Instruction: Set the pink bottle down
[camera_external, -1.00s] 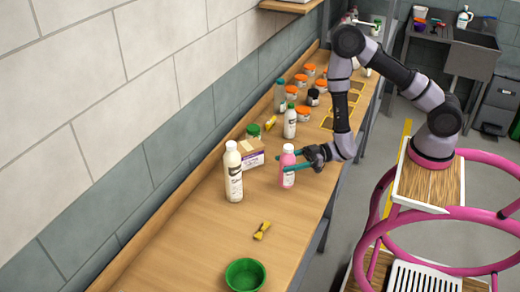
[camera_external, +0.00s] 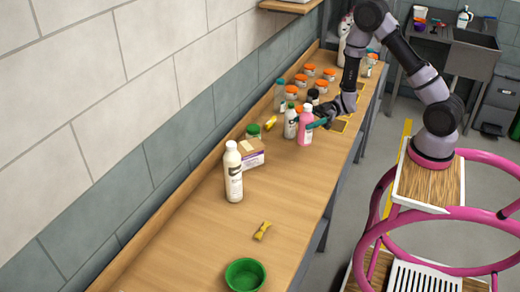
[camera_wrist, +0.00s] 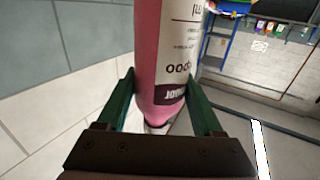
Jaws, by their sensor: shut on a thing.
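The pink bottle (camera_external: 306,130), with a white cap and a pale label, is upright over the wooden counter (camera_external: 280,215). My gripper (camera_external: 306,122) is shut on it, coming from the right.
Orange-lidded jars (camera_external: 320,86) and a teal bottle (camera_external: 280,95) stand behind. A carton (camera_external: 250,153), a tall white bottle (camera_external: 233,172), a yellow bow-shaped item (camera_external: 262,231) and a green bowl (camera_external: 245,274) are nearer. The middle front counter is clear.

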